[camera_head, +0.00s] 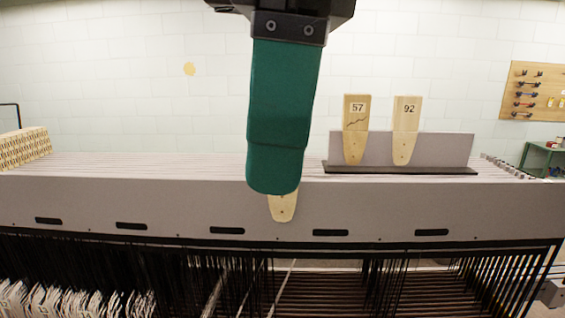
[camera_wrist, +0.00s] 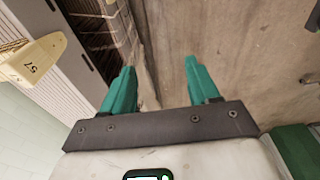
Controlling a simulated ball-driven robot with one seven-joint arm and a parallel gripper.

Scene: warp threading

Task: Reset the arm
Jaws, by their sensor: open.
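My gripper (camera_head: 272,188) hangs in the upper middle of the head view, its green finger pointing down in front of the grey loom panel. In the wrist view my gripper (camera_wrist: 157,68) has its two green fingers well apart, with nothing between them. The pale tip of a wooden piece (camera_head: 282,208) shows just below the finger in the head view; the rest of it is hidden. Wooden pieces marked 57 (camera_head: 355,130) and 92 (camera_head: 406,130) stand upright on the rack at right. A piece marked 57 also shows at the wrist view's left edge (camera_wrist: 34,62).
The long grey loom panel (camera_head: 150,203) with dark slots spans the head view, with dark threads and rods below. A grey-backed rack (camera_head: 450,150) stands on it at right. A patterned block (camera_head: 25,148) sits at far left. A pegboard (camera_head: 535,90) hangs on the wall.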

